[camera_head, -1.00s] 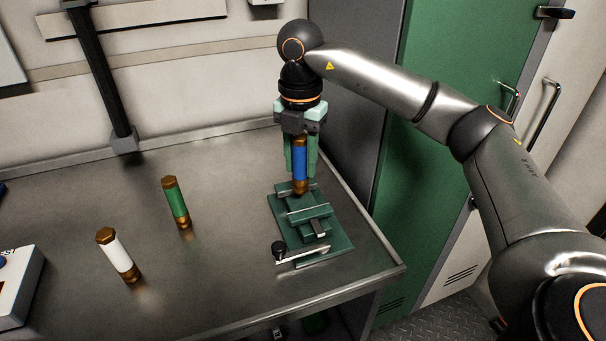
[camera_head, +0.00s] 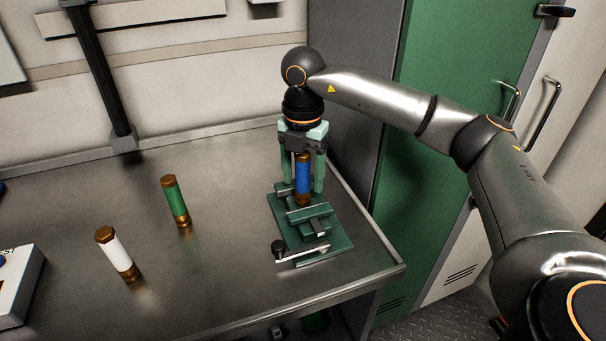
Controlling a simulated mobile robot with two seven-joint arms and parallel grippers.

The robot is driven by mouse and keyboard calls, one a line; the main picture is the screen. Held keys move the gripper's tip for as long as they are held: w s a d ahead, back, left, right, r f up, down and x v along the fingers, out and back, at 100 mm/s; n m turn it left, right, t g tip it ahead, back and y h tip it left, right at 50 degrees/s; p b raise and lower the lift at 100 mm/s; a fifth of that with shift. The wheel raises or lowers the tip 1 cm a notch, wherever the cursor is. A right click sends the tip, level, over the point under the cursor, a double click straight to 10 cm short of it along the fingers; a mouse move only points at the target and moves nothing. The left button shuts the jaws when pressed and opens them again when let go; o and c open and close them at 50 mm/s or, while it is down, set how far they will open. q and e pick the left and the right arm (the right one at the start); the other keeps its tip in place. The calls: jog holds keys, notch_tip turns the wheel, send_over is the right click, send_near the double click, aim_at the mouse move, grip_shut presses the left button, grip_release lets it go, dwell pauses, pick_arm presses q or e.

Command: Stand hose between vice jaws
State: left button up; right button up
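The blue hose (camera_head: 303,178) with brass ends stands upright in the green vice (camera_head: 335,241) at the table's right side. Its lower end is between the vice jaws, though the front jaw partly hides how it rests there. My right gripper (camera_head: 303,184) points down from above, its two green fingers on either side of the blue hose. The fingers are open, with gaps between them and the hose. My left gripper is not in view.
A green hose (camera_head: 176,202) and a white hose (camera_head: 117,255) stand on the metal table (camera_head: 215,275) to the left. A white box (camera_head: 20,290) sits at the left edge. A black post (camera_head: 100,80) rises at the back, and a green cabinet door (camera_head: 430,130) is at the right.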

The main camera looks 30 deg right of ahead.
jog(key=shift+r, duration=0.3)
notch_tip(320, 180, up, 11)
jog(key=shift+f+p, duration=0.15)
jog(key=shift+p, duration=0.5)
jog(key=shift+r, duration=0.5)
dwell(0.5)
